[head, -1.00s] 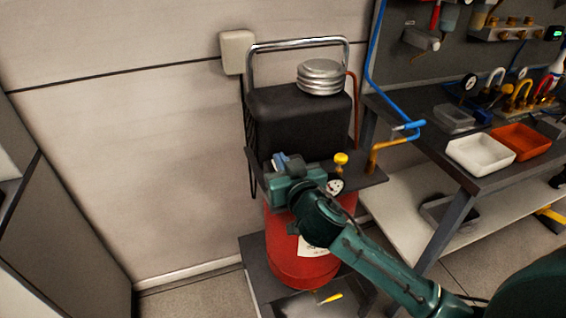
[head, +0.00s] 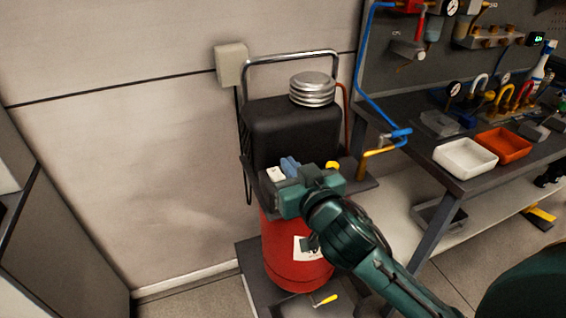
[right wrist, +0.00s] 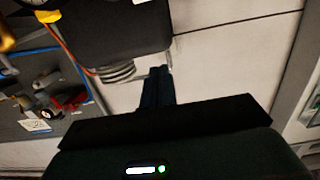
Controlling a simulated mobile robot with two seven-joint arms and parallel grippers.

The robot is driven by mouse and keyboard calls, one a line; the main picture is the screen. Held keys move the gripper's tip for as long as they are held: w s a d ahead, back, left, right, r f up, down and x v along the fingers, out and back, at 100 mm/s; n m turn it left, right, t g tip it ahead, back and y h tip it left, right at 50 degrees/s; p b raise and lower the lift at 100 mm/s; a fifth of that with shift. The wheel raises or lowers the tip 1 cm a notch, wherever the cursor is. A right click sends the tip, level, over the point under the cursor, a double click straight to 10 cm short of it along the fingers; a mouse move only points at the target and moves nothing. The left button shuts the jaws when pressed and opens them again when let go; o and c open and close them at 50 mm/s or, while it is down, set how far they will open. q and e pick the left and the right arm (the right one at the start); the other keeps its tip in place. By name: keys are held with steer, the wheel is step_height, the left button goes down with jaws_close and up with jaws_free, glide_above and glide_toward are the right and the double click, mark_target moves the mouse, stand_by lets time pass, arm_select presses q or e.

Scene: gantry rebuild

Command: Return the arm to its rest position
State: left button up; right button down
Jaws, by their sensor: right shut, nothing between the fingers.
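My right arm comes in from the lower right in the head view. Its gripper (head: 288,166) is in front of the black motor housing of a red compressor. In the right wrist view the fingers (right wrist: 158,86) are together with nothing between them. The compressor has a red tank (head: 290,250), a black housing (head: 292,130) and a ribbed silver cylinder head (head: 313,88). My gripper and forearm hide part of the tank top and the gauge area. My left gripper is not in view.
A workbench (head: 485,178) at the right holds a white tray (head: 465,160), an orange tray (head: 502,145) and fittings. A blue hose (head: 361,85) hangs beside the compressor. A chrome handle (head: 290,56) rises above the housing. A grey cabinet (head: 60,235) stands at the left, with free floor between.

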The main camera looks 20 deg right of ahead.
steer(key=shift+s+r, duration=0.2)
steer(key=shift+s, duration=0.2)
